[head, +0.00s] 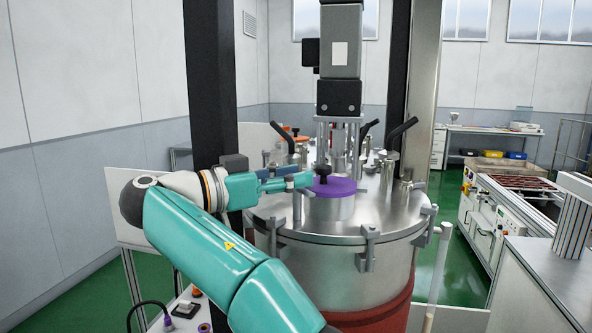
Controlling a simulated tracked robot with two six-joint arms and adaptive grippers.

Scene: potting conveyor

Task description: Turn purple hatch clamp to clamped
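The purple hatch (340,186) is a round purple lid with a black knob (322,171), on a short metal neck on top of the steel vessel (345,226). A grey metal clamp post (297,208) stands at the left side of the hatch.
Several grey clamps (367,248) ring the vessel's rim. Black-handled levers (396,138) stand behind the hatch. A grey column-mounted unit (340,75) hangs above the vessel. Dark uprights (211,70) stand behind. A bench (545,265) stands at right, with green floor between.

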